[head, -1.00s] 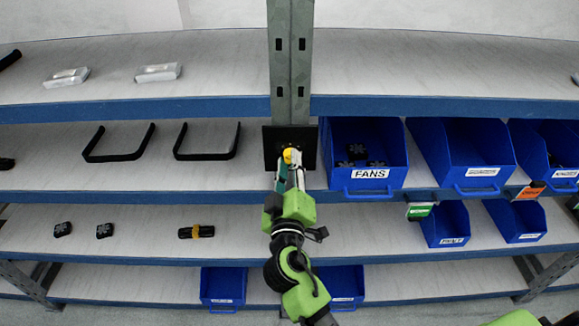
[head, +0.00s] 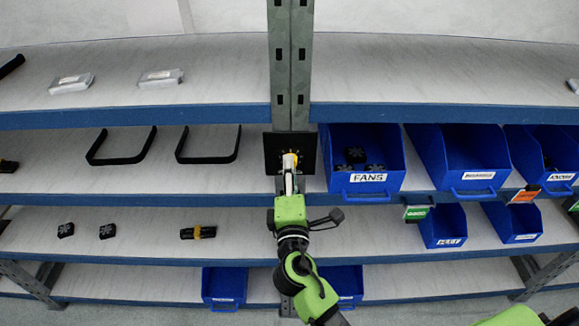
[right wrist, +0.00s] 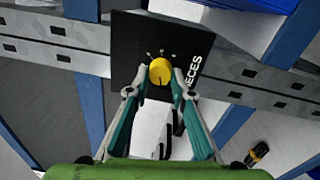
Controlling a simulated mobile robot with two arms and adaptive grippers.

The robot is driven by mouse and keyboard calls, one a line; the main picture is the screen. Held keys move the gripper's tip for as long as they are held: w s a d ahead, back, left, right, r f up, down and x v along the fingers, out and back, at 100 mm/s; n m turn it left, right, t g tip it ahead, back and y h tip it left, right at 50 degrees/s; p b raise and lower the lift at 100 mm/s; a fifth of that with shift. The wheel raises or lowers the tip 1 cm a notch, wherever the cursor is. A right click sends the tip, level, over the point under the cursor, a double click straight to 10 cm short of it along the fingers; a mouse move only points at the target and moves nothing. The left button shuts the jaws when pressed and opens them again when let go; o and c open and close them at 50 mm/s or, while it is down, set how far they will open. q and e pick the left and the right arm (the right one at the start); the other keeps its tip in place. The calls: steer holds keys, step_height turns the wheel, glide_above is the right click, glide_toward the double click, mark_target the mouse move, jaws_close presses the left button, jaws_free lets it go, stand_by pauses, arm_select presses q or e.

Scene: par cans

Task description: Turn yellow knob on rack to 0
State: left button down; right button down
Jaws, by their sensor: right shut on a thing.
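The yellow knob (right wrist: 160,71) sits on a black plate (right wrist: 187,41) fixed to the rack's metal post. In the right wrist view, small yellow marks lie along one side of the knob, too small to read, and the white lettering is partly cut off as "ECES". A thin dark line runs on the knob's face towards the gripper. My right gripper (right wrist: 161,76) has one fingertip on each side of the knob and is shut on it. In the head view, the gripper (head: 290,164) covers part of the knob and plate (head: 271,146).
A blue FANS bin (head: 391,184) stands close to the right of the plate, with more blue bins beyond. Black handles (head: 208,160) lie on the shelf to the left. A black-and-yellow part (head: 198,232) lies one shelf lower.

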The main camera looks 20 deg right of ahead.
steer(key=shift+d+r+n+p, duration=0.1)
steer(key=shift+r+n+p, duration=0.3)
steer(key=shift+n, duration=0.7)
steer(key=c, duration=2)
jaws_free()
steer(key=shift+o, duration=1.2)
steer(key=shift+w+f, duration=0.1)
steer(key=shift+f, duration=0.05)
steer(key=v, duration=1.1)
steer(key=shift+s+f, duration=0.2)
steer(key=shift+s, duration=0.2)
